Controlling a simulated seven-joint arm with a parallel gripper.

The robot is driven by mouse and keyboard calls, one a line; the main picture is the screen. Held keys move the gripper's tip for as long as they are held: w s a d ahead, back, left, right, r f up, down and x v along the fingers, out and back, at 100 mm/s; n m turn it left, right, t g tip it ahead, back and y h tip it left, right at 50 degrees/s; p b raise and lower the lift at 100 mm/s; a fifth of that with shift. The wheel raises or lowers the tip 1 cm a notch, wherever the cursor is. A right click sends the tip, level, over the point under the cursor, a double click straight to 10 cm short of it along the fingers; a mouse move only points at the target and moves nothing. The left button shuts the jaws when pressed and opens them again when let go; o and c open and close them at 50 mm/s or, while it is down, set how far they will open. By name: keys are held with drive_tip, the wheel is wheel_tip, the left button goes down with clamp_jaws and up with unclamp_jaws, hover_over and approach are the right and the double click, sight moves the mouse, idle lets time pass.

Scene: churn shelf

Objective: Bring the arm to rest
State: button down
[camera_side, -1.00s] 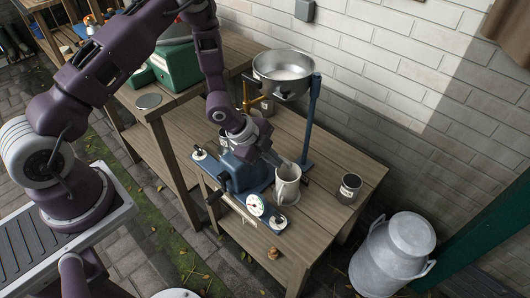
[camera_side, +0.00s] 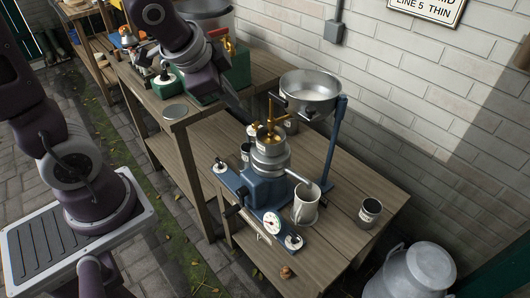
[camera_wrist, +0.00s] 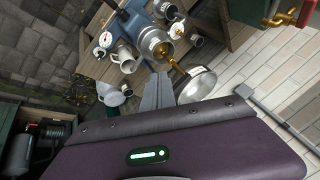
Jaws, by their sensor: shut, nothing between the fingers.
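My gripper (camera_side: 246,115) is raised above the bench, left of the hanging steel bowl (camera_side: 311,91). Its grey fingers point down and to the right. In the wrist view my gripper (camera_wrist: 158,90) has its fingers together with nothing between them. The blue machine (camera_side: 264,187) stands on the bench below, with a steel drum (camera_side: 270,162) and brass parts on top. My fingers look clear of it.
A blue post (camera_side: 333,145) holds the bowl near the brick wall. A dark tin (camera_side: 369,212) stands at the bench's right. A green machine (camera_side: 237,70) is on the higher shelf behind my gripper. A milk churn (camera_side: 415,272) stands on the floor at right.

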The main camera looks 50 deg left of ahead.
drive_tip(key=s+d+r+n, duration=0.2)
drive_tip(key=s+r+n, duration=0.1)
drive_tip(key=s, duration=0.4)
drive_tip(key=s+d+r+n+h, duration=0.1)
drive_tip(key=s+d+r+n, duration=0.1)
drive_tip(key=s, duration=0.6)
drive_tip(key=shift+d+r+n+g, duration=0.2)
drive_tip(key=shift+r+n+g, duration=0.1)
drive_tip(key=shift+r+n, duration=0.35)
